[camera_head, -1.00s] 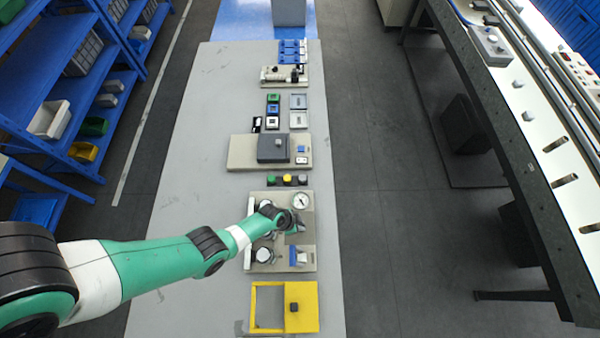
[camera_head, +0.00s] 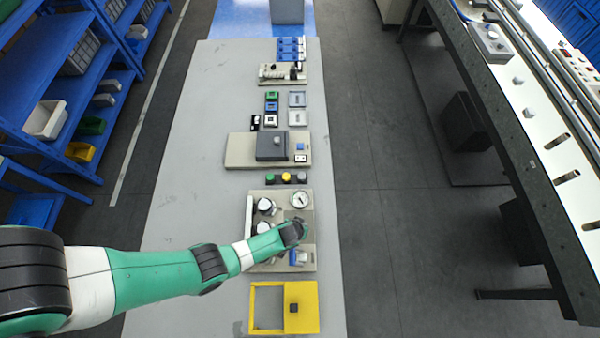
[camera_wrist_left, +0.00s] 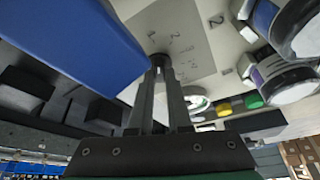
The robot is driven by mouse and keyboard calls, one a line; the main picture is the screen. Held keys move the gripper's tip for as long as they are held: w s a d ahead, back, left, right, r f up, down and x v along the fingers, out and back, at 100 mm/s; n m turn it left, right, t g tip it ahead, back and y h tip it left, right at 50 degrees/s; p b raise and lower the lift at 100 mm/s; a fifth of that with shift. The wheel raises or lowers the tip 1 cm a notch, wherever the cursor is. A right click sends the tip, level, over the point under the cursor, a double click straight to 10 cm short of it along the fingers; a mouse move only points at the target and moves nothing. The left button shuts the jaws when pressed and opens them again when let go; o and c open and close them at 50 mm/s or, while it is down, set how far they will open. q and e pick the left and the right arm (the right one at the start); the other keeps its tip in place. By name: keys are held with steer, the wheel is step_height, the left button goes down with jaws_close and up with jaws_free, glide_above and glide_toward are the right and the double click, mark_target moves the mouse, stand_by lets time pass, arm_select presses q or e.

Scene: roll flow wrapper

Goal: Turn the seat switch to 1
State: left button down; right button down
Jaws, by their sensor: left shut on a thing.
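The seat switch (camera_wrist_left: 160,59) is a small dark knob on a grey label plate (camera_wrist_left: 198,40) with printed digits. In the left wrist view my left gripper (camera_wrist_left: 161,73) has its fingers closed together on it. The fingers hide much of the knob, so I cannot tell which digit it points at. In the head view the end of my left arm (camera_head: 290,234) is over the right half of the beige panel (camera_head: 250,210) and hides the switch and the fingertips. My right gripper does not show.
A blue block (camera_wrist_left: 75,35) is close beside the left gripper's fingers. Round white-capped parts (camera_wrist_left: 298,35) and yellow and green buttons (camera_wrist_left: 224,109) are at the right. In the head view a gauge (camera_head: 299,199) is just behind the wrist, and a yellow frame (camera_head: 302,324) is in front.

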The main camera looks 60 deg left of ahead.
arm_select(q)
steer(key=shift+f+n, duration=0.1)
steer(key=shift+n, duration=0.4)
steer(key=c, duration=0.9)
jaws_free()
steer(key=shift+o, duration=0.2)
steer(key=p+v, duration=0.9)
steer(key=v, duration=0.3)
steer(key=shift+w+p, duration=0.25)
steer(key=shift+p, duration=0.1)
steer(key=shift+d, duration=0.15)
